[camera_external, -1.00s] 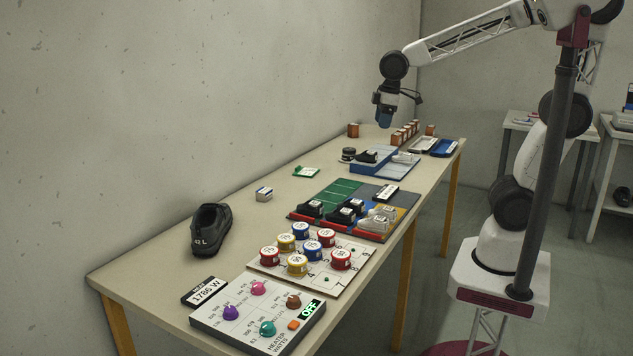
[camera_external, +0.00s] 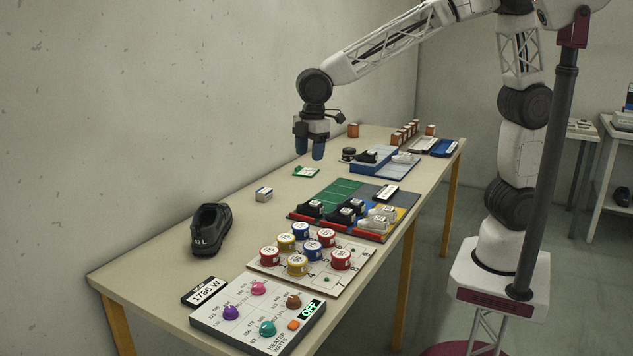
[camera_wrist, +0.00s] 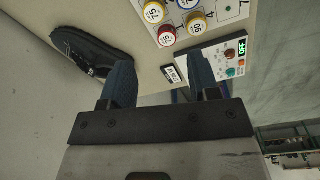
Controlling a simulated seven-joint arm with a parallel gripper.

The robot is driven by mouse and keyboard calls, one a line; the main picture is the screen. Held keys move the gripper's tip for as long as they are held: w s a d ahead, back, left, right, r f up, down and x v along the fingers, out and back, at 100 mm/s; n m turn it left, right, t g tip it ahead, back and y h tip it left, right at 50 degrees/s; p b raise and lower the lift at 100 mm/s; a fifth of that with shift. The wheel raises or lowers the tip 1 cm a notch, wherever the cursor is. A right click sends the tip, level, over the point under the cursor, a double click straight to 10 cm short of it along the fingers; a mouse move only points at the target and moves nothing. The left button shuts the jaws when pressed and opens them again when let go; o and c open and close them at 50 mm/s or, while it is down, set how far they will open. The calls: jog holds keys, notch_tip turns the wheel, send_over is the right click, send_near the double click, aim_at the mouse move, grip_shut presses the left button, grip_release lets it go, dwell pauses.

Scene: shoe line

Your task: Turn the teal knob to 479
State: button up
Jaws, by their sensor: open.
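The teal knob (camera_external: 267,328) sits at the front of a white heater panel (camera_external: 228,327) at the near end of the table, among purple, pink and brown knobs. The panel's display (camera_external: 311,306) reads OFF. Which number the teal knob points at is too small to read. My gripper (camera_external: 310,150) is open and empty, high above the table and well beyond the panel. In the wrist view my gripper's fingers (camera_wrist: 161,85) are apart, and the panel (camera_wrist: 212,58) shows past the right finger, which hides part of it.
A black label reading 1786 W (camera_external: 205,290) lies beside the panel. A board (camera_external: 270,267) with several red, blue and yellow round tins stands just behind it. A black shoe (camera_external: 210,229) is at the left. Trays with small shoes (camera_external: 352,213) lie farther back.

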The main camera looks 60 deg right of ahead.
jog(key=s+a+f+n, duration=0.1)
jog(key=a+f+n, duration=0.25)
jog(key=a, duration=0.75)
jog(key=s+a+f+n, duration=0.2)
jog(key=a+f, duration=0.2)
jog(key=a, duration=0.6)
jog(key=n+g+h, duration=0.1)
jog(key=n, duration=0.4)
send_over(267, 325)
jog(key=shift+m, duration=0.25)
notch_tip(267, 325, down, 10)
jog(key=shift+w+a+r, duration=0.1)
jog(key=shift+w+a, duration=0.05)
jog(key=shift+f, duration=3.9)
jog(key=c, duration=0.9)
